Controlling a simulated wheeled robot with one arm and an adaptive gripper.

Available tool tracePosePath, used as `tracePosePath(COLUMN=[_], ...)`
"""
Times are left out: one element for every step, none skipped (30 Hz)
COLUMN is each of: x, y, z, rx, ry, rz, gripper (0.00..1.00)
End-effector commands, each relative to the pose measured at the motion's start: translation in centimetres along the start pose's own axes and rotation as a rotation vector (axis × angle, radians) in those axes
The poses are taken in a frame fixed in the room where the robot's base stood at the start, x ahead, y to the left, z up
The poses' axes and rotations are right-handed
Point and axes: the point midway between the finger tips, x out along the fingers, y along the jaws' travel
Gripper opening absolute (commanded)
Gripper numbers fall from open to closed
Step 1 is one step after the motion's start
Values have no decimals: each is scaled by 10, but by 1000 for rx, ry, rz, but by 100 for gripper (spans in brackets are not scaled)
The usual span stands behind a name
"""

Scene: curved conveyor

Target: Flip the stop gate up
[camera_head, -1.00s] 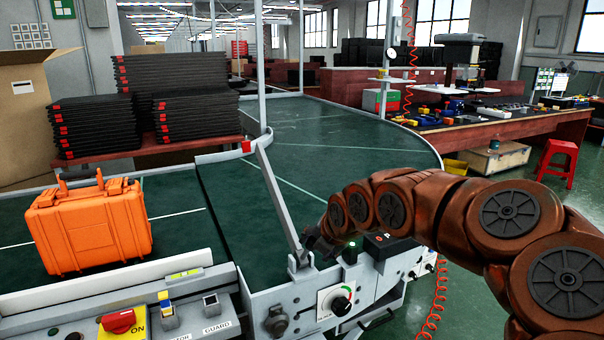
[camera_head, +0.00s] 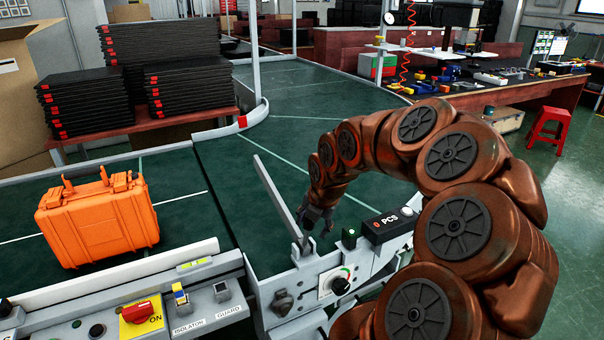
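The stop gate (camera_head: 277,198) is a long grey bar hinged at the near edge of the green conveyor belt. It slants up and left in the picture from its hinge. Its far end is apart from the red-marked bracket (camera_head: 242,122) on the far rail; I cannot tell its exact height above the belt. My gripper (camera_head: 316,220) is dark and small in view, just right of the bar's lower part, close to the hinge. Whether it touches the bar is unclear. Its fingers are too small to read as open or shut.
An orange case (camera_head: 98,217) stands on the belt at left. A control box with a dial (camera_head: 336,282) and a counter box (camera_head: 391,222) lie near the hinge. A switch panel (camera_head: 150,312) is at front left. Stacked black trays (camera_head: 85,103) stand behind the belt.

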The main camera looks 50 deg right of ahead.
Motion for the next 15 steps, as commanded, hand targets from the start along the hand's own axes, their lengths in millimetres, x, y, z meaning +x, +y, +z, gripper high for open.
tracePosePath(x=[-5,-5,-4,-4,-4,-4,-4,-4,-4,-4,-4,-3,-3,-2,-2], y=[3,4,5,5,6,7,8,9,10,11,11,12,13,14,15], z=[2,3,5,6,7,9,10,11,12,12,13,14,14,14,15], rx=[0,1,1,2,3,4,5,6,6,7,7,7,7,7,7], ry=[11,17,23,28,33,39,45,50,56,62,68,77,83,90,97], rz=[-16,-23,-34,-43,-51,-60,-67,-74,-84,-91,-99,-110,-119,-127,-136], gripper=[55,55,55,55,55,55,55,55,55,55,55,55,55,55,55])
